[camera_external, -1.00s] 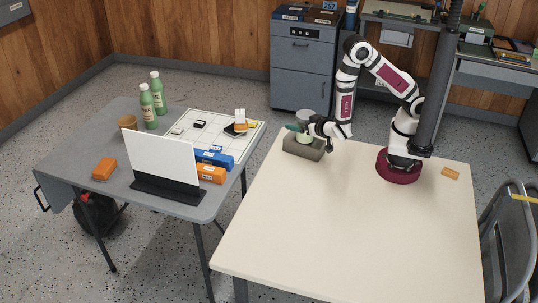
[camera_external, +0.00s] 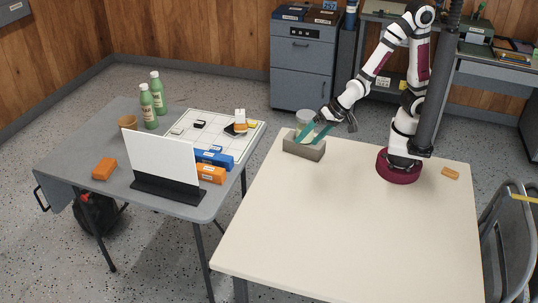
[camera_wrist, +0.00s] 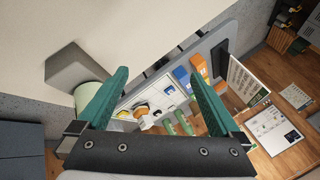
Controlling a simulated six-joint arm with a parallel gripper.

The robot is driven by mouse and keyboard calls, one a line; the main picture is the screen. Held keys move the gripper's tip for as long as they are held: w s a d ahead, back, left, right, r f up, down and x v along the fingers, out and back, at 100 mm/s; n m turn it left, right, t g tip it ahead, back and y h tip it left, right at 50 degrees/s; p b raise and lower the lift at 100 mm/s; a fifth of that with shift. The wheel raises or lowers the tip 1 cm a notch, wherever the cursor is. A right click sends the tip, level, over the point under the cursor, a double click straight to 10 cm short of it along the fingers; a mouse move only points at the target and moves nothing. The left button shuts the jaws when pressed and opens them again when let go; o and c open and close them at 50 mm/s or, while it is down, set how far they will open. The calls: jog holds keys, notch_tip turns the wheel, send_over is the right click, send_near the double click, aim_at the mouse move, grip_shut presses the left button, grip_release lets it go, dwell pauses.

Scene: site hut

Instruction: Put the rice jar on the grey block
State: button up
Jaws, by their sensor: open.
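The rice jar (camera_external: 305,116), pale with a grey lid, stands upright at the grey block (camera_external: 303,151), at the far left corner of the cream table. It appears to rest on the block, but the fingers hide part of its lower body. In the wrist view the pale green jar (camera_wrist: 86,97) shows at the end of the block (camera_wrist: 72,66), partly behind the left finger. My gripper (camera_external: 306,138) has teal fingers, spread apart and tilted down toward the block, in front of the jar. In the wrist view my gripper (camera_wrist: 158,74) is open with nothing between its fingers.
The cream table (camera_external: 350,220) is mostly clear, with a small orange piece (camera_external: 450,173) at its right. A grey side table (camera_external: 205,208) at left holds a white panel (camera_external: 160,160), green bottles (camera_external: 158,92), a white grid board (camera_external: 215,130) and blue and orange boxes.

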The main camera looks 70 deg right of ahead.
jog(key=s+d+r+n+g, duration=0.1)
jog(key=s+d+r+g, duration=0.2)
jog(key=s+d, duration=0.3)
jog(key=s+d+r+n+g, duration=0.1)
jog(key=s+d+r+g, duration=0.3)
jog(key=s, duration=0.8)
jog(key=shift+s+d, duration=0.2)
jog(key=shift+d, duration=0.65)
jog(key=shift+r, duration=0.1)
